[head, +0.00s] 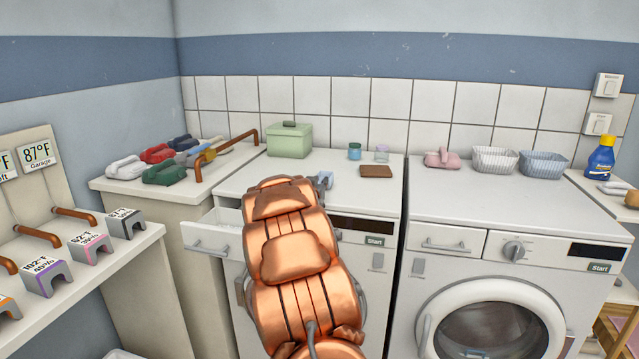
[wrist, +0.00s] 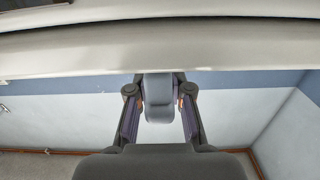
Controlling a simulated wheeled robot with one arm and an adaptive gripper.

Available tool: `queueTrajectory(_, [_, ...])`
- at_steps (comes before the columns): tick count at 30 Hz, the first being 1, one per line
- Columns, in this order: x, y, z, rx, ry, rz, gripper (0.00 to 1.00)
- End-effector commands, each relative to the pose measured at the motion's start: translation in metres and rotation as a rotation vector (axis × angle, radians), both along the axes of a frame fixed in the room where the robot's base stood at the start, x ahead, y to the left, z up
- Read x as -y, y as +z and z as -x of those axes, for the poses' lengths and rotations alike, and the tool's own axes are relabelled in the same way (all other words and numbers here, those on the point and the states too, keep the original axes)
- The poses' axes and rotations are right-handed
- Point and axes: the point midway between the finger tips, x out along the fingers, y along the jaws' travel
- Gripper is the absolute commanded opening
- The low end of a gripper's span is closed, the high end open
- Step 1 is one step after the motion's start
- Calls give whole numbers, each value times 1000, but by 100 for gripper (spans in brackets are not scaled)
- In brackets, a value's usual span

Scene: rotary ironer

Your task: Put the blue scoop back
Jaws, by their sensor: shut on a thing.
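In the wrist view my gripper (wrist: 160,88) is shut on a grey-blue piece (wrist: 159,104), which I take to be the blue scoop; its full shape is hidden. In the head view my copper arm hides most of the gripper. The drawer's inside is mostly hidden.
A green lidded box (head: 289,141), two small jars (head: 354,151) and a brown block (head: 376,171) stand on the left machine. The right machine (head: 470,200) carries a pink item (head: 443,159) and two baskets (head: 495,160). Several coloured items (head: 165,173) lie on the left cabinet.

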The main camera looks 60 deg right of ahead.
Motion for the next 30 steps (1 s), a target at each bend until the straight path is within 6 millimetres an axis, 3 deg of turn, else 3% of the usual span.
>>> queueTrajectory(9, [0, -6, 0, 0, 0, 0, 0])
queueTrajectory(10, [0, -5, 0, 0, 0, 0, 23])
queueTrajectory(18, [0, -5, 0, 0, 0, 1, 49])
queueTrajectory(30, [-5, -4, 1, 0, 1, 0, 49])
